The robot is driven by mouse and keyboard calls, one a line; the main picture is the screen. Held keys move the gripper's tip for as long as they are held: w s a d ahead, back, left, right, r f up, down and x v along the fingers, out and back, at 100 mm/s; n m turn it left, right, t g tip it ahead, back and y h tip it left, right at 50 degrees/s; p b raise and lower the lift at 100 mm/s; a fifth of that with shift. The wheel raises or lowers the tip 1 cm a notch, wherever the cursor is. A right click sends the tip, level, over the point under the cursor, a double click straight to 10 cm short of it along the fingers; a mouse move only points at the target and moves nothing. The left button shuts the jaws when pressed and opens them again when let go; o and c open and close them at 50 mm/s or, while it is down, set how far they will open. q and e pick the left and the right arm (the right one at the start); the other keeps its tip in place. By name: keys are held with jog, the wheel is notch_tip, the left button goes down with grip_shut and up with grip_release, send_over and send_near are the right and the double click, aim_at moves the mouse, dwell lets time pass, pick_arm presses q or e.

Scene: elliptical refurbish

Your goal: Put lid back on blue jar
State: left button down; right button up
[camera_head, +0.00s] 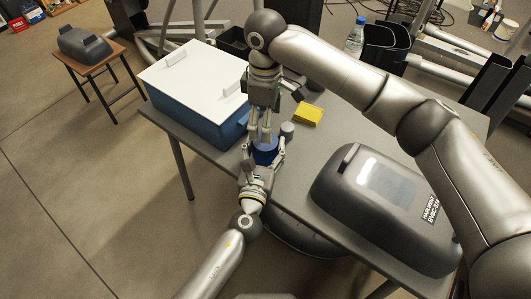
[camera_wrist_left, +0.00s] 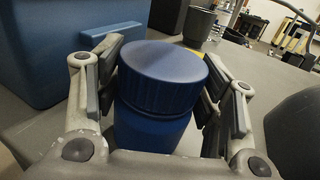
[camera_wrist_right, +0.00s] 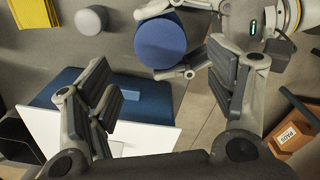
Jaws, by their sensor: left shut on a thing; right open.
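The blue jar (camera_wrist_left: 150,132) stands upright between the fingers of my left gripper (camera_head: 263,155). A ribbed blue lid (camera_wrist_left: 163,75) sits on top of the jar, covering its mouth. Whether it is fully tightened I cannot tell. The lid also shows from above in the right wrist view (camera_wrist_right: 160,40), with left gripper fingers beside it. My left gripper is shut on the jar. My right gripper (camera_wrist_right: 160,85) is open and empty; in the head view it points down near the jar and partly hides it.
A blue bin (camera_head: 205,115) with a white lid (camera_head: 195,75) stands on the table left of the jar. A grey cylinder (camera_head: 287,129) and a yellow block (camera_head: 308,114) lie to the jar's right. A large dark grey case (camera_head: 395,220) fills the table's right side.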

aim_at(265, 152)
notch_tip(265, 152, down, 8)
jog(key=shift+r, duration=0.1)
dwell(0.4)
jog(key=c, duration=1.1)
jog(key=m, duration=0.3)
jog(key=o, duration=1.1)
jog(key=shift+o, duration=0.2)
